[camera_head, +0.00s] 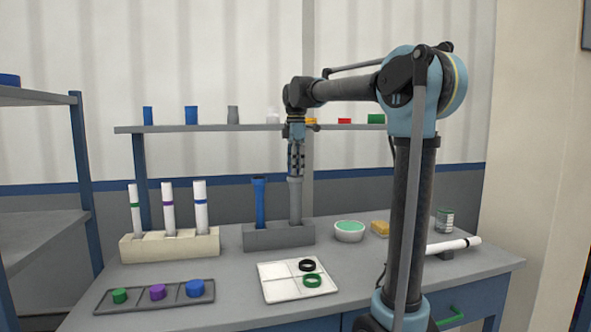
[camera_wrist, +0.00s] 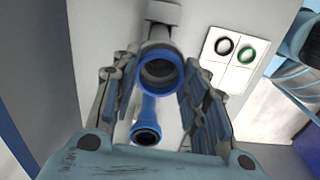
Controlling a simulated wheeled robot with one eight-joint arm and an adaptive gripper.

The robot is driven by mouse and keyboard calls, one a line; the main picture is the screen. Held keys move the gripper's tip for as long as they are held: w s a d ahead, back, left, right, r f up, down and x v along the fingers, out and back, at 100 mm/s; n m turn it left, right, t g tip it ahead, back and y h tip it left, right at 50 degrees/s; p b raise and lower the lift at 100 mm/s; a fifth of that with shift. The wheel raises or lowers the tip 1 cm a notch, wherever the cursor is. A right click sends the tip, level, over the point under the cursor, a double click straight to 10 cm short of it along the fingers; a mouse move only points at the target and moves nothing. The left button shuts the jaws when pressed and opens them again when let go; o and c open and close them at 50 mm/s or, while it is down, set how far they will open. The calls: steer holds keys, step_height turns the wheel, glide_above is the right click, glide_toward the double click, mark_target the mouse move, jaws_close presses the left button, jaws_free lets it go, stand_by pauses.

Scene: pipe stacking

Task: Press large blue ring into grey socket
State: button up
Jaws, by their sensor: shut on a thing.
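The large blue ring (camera_wrist: 146,68) shows in the wrist view between the fingers of my gripper (camera_head: 296,174). My gripper is shut on it, directly above the upright grey pipe. The flared grey socket (camera_head: 296,182) is the top of that pipe, which stands in the right side of the grey block (camera_head: 279,237). In the wrist view, the ring lies at the socket mouth, with a dark grey inside visible through it. I cannot tell how deep the ring sits. The fingers hide the ring in the head view.
A blue pipe (camera_head: 260,203) stands close left of the grey pipe. A white tray (camera_head: 275,285) holds a black ring (camera_head: 307,265) and a green ring (camera_head: 313,281). A beige rack (camera_head: 170,246) with white tubes stands left. A shelf (camera_head: 215,128) runs behind my arm.

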steer(key=shift+f, duration=0.2)
stand_by(0.7)
steer(key=o, duration=0.8)
steer(key=shift+o, duration=0.2)
steer(key=o, duration=0.4)
steer(key=shift+r, duration=0.15)
step_height(320, 180, up, 7)
stand_by(0.6)
jaws_close()
stand_by(0.3)
